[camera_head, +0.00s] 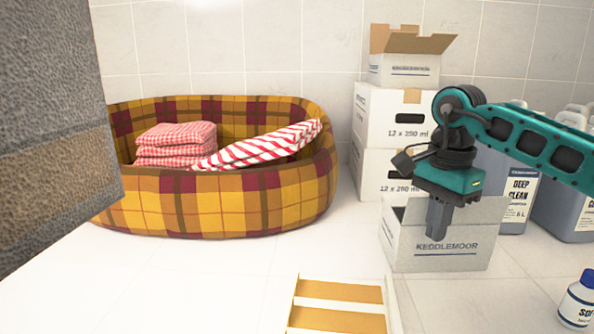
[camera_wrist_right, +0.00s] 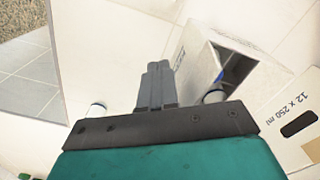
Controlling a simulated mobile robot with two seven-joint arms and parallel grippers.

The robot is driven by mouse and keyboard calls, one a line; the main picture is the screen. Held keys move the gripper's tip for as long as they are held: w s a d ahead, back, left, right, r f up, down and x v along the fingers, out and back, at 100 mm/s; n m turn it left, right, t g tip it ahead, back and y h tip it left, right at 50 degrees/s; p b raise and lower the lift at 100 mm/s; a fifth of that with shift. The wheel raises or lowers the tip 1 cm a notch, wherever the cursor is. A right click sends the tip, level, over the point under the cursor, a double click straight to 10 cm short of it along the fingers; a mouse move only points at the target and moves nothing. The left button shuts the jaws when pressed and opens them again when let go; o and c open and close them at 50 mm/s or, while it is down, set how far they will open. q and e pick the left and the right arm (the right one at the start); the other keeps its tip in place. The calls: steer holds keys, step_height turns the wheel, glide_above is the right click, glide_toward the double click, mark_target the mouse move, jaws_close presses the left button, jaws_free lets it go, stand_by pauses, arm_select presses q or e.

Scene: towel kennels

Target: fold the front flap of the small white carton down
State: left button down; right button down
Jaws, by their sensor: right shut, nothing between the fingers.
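A small white carton (camera_head: 470,246) marked KEDDLEMOOR sits on the floor at right, below the stacked boxes. Part of its dark open top shows; my right gripper covers the middle of it. I cannot tell how its front flap lies. In the right wrist view the carton (camera_wrist_right: 194,62) shows its dark opening beyond the fingers. My right gripper (camera_head: 437,234) is shut and empty, pointing down, in front of the carton in the head view; touching or apart, I cannot tell. Its closed fingers also show in the right wrist view (camera_wrist_right: 157,72). My left gripper is out of view.
Two white cartons (camera_head: 372,119) are stacked behind, topped by an open carton (camera_head: 400,70). Grey-blue jugs (camera_head: 520,193) and a small bottle (camera_head: 578,302) stand right. A plaid pet bed (camera_head: 215,205) holds towels. A grey textured block (camera_head: 55,130) fills the near left. Floor is clear mid-left.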

steer(key=shift+w+r+p, duration=0.2)
steer(key=shift+w+r, duration=0.05)
steer(key=shift+r, duration=0.6)
steer(key=shift+w+r+p, duration=0.15)
steer(key=shift+w+r, duration=0.05)
steer(key=shift+r, duration=0.65)
steer(key=shift+r, duration=0.1)
steer(key=s+r, duration=0.3)
steer(key=r, duration=0.2)
steer(key=shift+r, duration=0.4)
